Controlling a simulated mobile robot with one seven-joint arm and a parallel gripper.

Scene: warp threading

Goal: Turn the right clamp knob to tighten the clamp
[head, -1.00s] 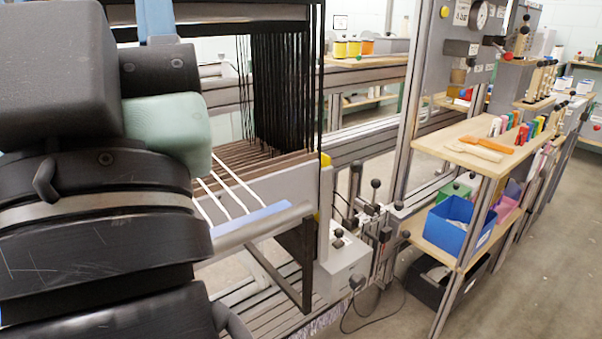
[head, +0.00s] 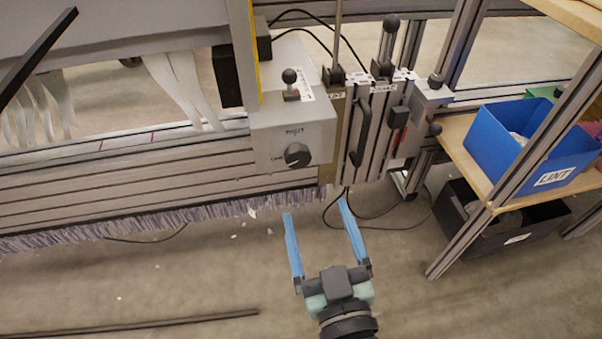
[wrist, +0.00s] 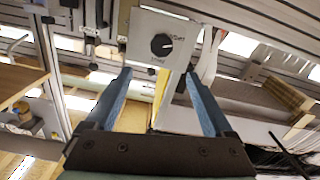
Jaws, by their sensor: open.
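A round black knob (head: 298,155) sits on the front face of a light grey box (head: 268,128) at the right end of the loom. Small lettering is printed around it, too small to read surely. In the wrist view the knob (wrist: 161,44) is above the gap between my fingers. My gripper (head: 315,208) has two blue fingers, spread apart and empty. It is below and in front of the box in the head view, pointing up towards it. The fingers touch nothing visible. The gripper (wrist: 158,73) fills the lower middle of the wrist view.
A black ball-topped lever (head: 290,78) stands on the box. Right of it are a black handle (head: 360,130) and metal rails. A blue bin (head: 520,140) sits on a wooden shelf, with a black bin (head: 490,225) below.

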